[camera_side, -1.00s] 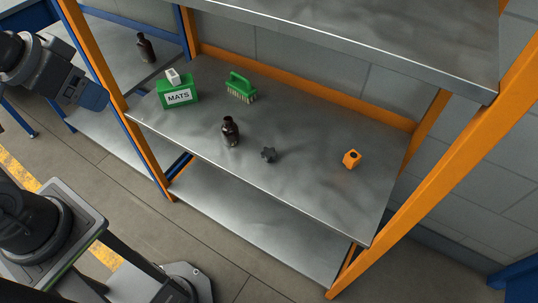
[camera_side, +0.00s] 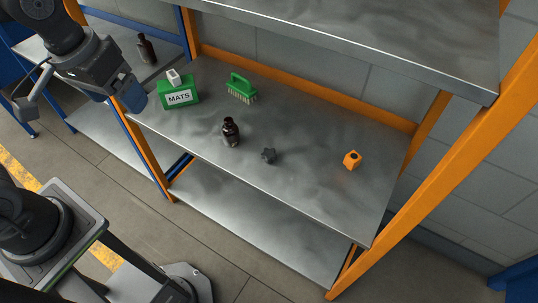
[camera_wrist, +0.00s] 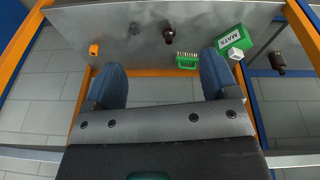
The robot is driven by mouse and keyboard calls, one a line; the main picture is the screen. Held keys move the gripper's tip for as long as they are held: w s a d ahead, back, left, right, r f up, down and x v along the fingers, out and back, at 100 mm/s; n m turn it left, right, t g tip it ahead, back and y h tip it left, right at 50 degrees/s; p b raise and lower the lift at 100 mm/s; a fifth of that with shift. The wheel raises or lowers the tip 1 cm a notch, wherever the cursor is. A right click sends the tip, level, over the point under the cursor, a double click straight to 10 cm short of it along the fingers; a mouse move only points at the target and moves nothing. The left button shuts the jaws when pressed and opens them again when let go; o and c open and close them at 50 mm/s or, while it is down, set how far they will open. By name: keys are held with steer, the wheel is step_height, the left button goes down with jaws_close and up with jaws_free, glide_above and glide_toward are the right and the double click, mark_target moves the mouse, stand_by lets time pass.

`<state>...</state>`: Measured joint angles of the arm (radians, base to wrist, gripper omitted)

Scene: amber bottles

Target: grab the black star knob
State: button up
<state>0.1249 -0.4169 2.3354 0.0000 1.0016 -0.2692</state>
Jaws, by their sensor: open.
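The black star knob (camera_side: 268,155) lies on the middle metal shelf, right of the brown bottle and near the front edge. It also shows small in the wrist view (camera_wrist: 136,25), near the top and beyond my fingers. My gripper (camera_side: 124,100) is at the left end of the shelf, by the left orange post and well apart from the knob. In the wrist view its two blue fingers (camera_wrist: 163,75) are spread wide with nothing between them.
A brown bottle (camera_side: 230,132) stands left of the knob. A green MATS box (camera_side: 179,95) and green brush (camera_side: 241,88) are farther left and back. An orange block (camera_side: 352,160) sits to the right. The upper shelf (camera_side: 370,45) overhangs the back. Bare shelf surrounds the knob.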

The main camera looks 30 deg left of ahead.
steer(key=w+d+f+n+g+y, duration=0.2)
steer(key=w+d+f+n+g, duration=0.15)
steer(key=d+f+g, duration=0.4)
steer(key=n+t+h, duration=0.2)
steer(key=n+t, duration=0.3)
steer(key=n, duration=0.7)
glide_above(268, 152)
steer(key=shift+m, duration=0.25)
step_height(268, 152, down, 23)
steer(key=shift+f, duration=0.15)
step_height(268, 152, down, 7)
